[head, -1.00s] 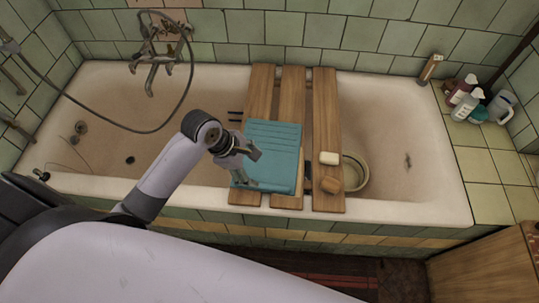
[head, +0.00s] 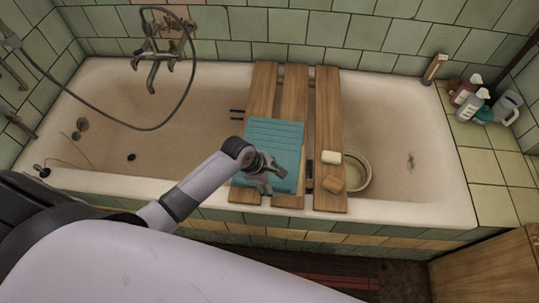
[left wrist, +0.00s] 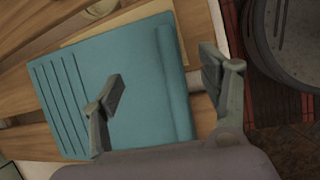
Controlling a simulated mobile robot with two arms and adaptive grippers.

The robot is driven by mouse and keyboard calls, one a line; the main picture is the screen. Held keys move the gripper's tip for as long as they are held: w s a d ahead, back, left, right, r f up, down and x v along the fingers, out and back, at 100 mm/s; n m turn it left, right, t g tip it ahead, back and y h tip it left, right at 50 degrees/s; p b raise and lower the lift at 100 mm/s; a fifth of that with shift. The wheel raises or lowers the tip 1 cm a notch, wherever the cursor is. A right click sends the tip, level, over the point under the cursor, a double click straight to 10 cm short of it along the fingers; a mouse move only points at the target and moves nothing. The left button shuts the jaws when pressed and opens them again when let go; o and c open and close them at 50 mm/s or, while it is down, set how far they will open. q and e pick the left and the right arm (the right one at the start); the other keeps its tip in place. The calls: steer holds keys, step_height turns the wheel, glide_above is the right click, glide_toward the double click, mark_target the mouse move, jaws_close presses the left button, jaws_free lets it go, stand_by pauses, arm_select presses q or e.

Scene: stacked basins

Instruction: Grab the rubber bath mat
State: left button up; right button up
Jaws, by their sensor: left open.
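The rubber bath mat (head: 275,138) is a teal, folded rectangle with ridges along one side. It lies flat on the wooden slats across the bathtub. It also shows in the left wrist view (left wrist: 135,65). My left gripper (head: 274,181) is open and empty over the mat's near part in the head view. In the left wrist view my left gripper (left wrist: 163,75) has one finger over the mat and the other beyond its smooth, folded edge. Whether the fingers touch the mat is unclear. My right gripper is not in view.
The wooden slats (head: 328,100) span the bathtub (head: 420,130). A white soap (head: 331,158) and an orange-brown block (head: 333,185) lie right of the mat. A pale basin (head: 358,172) sits below. Bottles (head: 470,105) stand on the tiled ledge at right.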

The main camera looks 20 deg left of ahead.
mark_target(278, 184)
arm_select(q)
steer(key=shift+x, duration=1.55)
steer(key=shift+s+a+r, duration=0.1)
steer(key=shift+s+a, duration=0.1)
steer(key=shift+s, duration=0.2)
steer(key=c, duration=1)
steer(key=shift+w+d, duration=0.2)
steer(key=shift+w, duration=0.2)
steer(key=c, duration=0.3)
jaws_close()
